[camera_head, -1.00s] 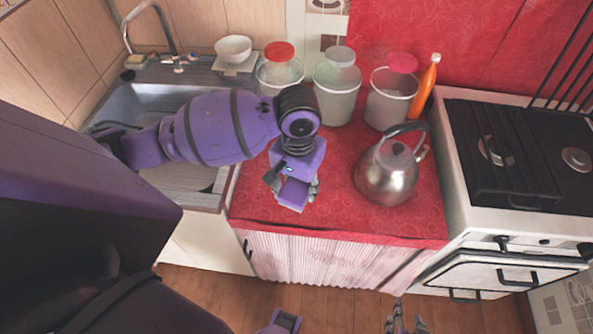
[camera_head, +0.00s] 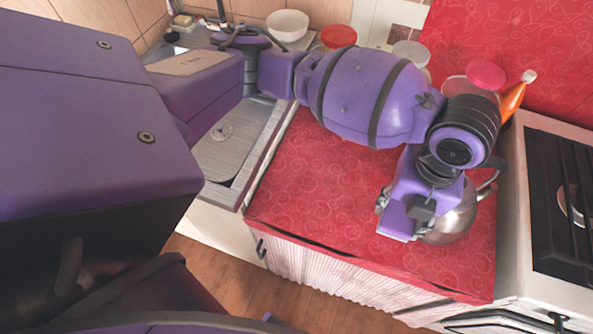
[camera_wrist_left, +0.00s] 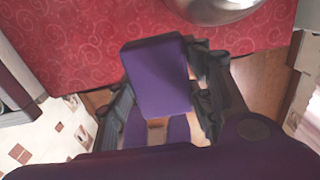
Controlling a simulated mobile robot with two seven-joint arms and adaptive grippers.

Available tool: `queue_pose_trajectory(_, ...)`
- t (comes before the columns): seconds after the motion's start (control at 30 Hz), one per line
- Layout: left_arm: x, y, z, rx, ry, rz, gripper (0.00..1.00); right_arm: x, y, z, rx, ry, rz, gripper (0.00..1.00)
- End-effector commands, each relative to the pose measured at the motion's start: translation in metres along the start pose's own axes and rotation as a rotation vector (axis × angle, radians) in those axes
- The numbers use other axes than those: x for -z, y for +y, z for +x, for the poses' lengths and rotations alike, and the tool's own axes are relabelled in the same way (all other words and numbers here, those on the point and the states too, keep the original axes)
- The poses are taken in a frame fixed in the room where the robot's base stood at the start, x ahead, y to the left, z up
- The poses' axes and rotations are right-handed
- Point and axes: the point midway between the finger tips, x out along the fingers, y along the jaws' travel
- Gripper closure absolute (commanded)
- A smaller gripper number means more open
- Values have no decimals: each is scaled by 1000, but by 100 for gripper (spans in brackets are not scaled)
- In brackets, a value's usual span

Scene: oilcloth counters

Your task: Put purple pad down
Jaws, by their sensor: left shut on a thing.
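The purple pad (camera_wrist_left: 157,72) is a flat purple block held between the dark fingers of my left gripper (camera_wrist_left: 165,98) in the left wrist view. In the head view the pad (camera_head: 397,222) shows below the left gripper (camera_head: 403,212), over the front right part of the red counter (camera_head: 325,205). The gripper is shut on the pad. I cannot tell whether the pad touches the counter. My right gripper is not in view.
A steel kettle (camera_head: 452,222) stands right beside the left gripper, partly hidden by it. Lidded jars and an orange bottle (camera_head: 512,98) stand behind the arm. The stove (camera_head: 560,200) is at the right. The counter's left and middle are clear.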

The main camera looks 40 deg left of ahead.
Motion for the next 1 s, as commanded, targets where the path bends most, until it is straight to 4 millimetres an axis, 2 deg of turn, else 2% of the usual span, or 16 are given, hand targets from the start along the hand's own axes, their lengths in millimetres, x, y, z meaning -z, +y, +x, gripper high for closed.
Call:
queue_pose_trajectory(0.03, 0, -5, 0, 1, -2, 99, 86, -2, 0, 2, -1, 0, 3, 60)
queue_pose_trajectory(0.13, 2, -9, -2, 0, -3, 251, 86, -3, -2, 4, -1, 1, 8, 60)
queue_pose_trajectory(0.23, 2, -11, -3, 1, -3, 337, 86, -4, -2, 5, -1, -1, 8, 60)
queue_pose_trajectory(0.33, -2, -4, 0, 0, -3, 365, 86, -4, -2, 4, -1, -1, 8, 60)
queue_pose_trajectory(0.7, -46, 72, 40, -4, 1, 361, 86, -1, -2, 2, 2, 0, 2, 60)
queue_pose_trajectory(0.8, -53, 84, 62, -2, 4, 364, 86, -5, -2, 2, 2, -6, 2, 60)
queue_pose_trajectory(1.0, -64, 98, 84, 1, -1, 366, 86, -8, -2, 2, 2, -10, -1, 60)
